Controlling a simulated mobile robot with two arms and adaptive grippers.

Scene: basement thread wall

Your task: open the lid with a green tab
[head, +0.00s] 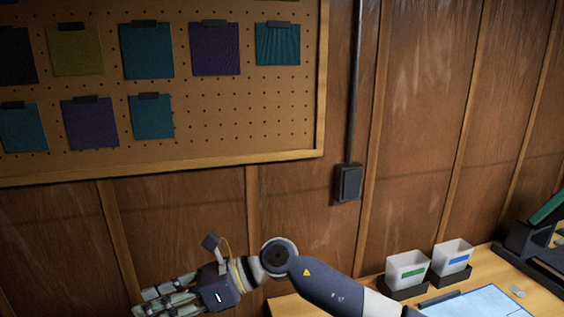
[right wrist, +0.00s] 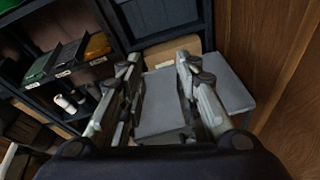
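No lid with a green tab can be made out in either view. In the right wrist view a flat grey surface (right wrist: 165,100), perhaps a lid or box top, shows between my right gripper's fingers, with another grey box (right wrist: 230,90) beside it on the right. No green tab shows on either. My right gripper (right wrist: 158,65) is open, its fingers spread with nothing held. It also shows in the head view (head: 142,302), low at the left in front of the wooden wall. My left gripper is out of view.
Dark shelves hold a green bin (right wrist: 42,62) and an orange bin (right wrist: 98,46). A cardboard box (right wrist: 172,50) sits behind the grey surface. White containers with a green label (head: 407,268) and a blue label (head: 453,257) stand on the desk (head: 500,262). A pegboard (head: 230,130) holds fabric swatches.

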